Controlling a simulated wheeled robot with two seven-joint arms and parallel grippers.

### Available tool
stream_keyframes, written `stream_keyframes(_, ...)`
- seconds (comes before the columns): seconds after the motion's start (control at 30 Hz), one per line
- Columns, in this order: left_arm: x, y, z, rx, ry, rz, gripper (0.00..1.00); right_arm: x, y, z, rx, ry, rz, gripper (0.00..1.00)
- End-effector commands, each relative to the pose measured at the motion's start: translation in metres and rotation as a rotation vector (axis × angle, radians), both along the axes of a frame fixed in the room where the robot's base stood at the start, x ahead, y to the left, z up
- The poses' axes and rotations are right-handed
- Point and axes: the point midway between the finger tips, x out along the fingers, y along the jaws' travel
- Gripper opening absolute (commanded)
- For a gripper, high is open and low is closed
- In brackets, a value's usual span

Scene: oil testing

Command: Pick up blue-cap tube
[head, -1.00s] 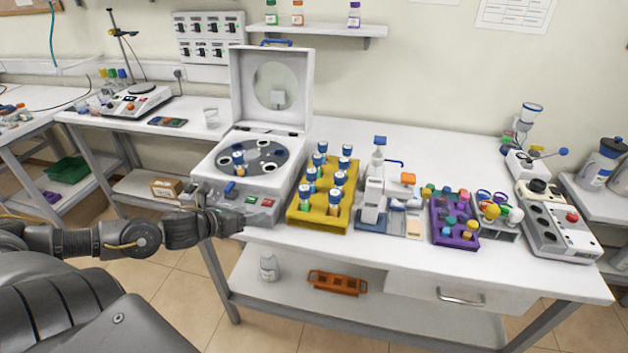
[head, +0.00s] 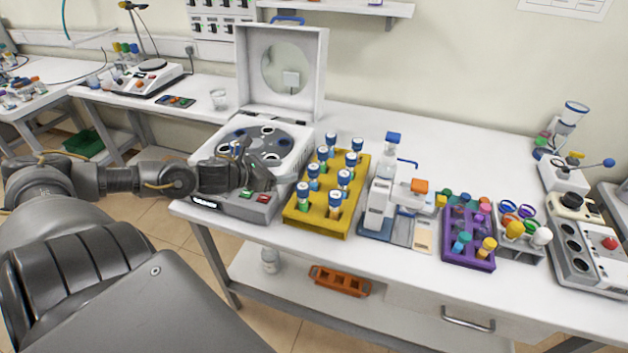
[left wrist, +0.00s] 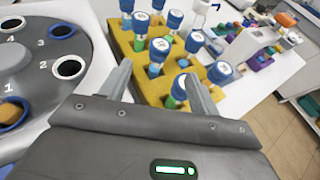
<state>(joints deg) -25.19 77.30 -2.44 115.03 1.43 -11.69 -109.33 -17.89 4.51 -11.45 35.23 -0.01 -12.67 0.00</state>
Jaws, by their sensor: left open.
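Several blue-cap tubes (head: 335,197) stand upright in the yellow rack (head: 317,226) on the bench. My left gripper (head: 268,178) is over the front of the open centrifuge (head: 215,145), to the left of the rack. In the left wrist view my left gripper (left wrist: 158,78) is open and empty. Its fingers point toward the yellow rack (left wrist: 240,95). A blue-cap tube (left wrist: 176,92) shows in the gap between the fingers, beyond the tips. Another blue-cap tube (left wrist: 158,55) stands just behind it. My right gripper is not in view.
The centrifuge lid (head: 308,75) stands upright behind its rotor. Right of the yellow rack are a white dispenser (head: 378,200) and a purple rack (head: 470,252) of coloured tubes. An orange rack (head: 340,281) lies on the lower shelf.

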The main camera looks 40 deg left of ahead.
Motion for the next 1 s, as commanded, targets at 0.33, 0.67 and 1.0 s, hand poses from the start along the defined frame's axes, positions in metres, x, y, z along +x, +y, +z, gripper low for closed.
stream_keyframes(0.33,0.029,-0.007,-0.01,-0.003,-0.005,0.003,0.62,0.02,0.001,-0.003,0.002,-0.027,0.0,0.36)
stream_keyframes(0.67,0.038,-0.011,-0.015,-0.001,0.0,-0.003,0.62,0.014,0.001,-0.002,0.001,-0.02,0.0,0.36)
stream_keyframes(1.0,0.066,-0.019,-0.02,-0.008,-0.003,-0.001,0.62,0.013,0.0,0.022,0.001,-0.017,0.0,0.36)
